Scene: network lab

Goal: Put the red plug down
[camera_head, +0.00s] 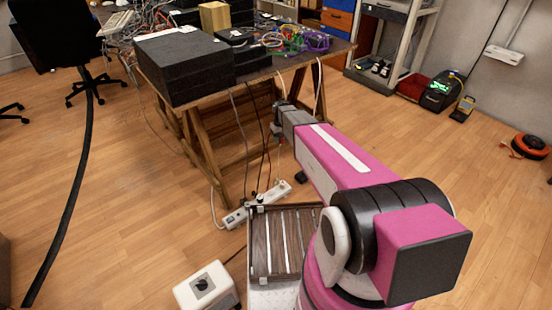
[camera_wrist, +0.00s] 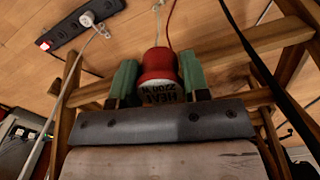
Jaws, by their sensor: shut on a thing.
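The red plug (camera_wrist: 156,63) shows in the wrist view, with a pale lower part that has dark printing on it. My gripper (camera_wrist: 158,72) is shut on it, with a green-padded finger on each side. A red cord (camera_wrist: 169,22) runs up from the plug's far end. In the wrist view wooden table legs (camera_wrist: 262,38) stand behind and beside the gripper.
A white power strip (camera_head: 257,204) lies on the floor below my arm. A white socket box (camera_head: 206,287) stands at the front. Black boxes (camera_head: 183,63) and tangled cables (camera_head: 295,40) cover the table. Loose cables hang from its edge. The floor to the right is largely clear.

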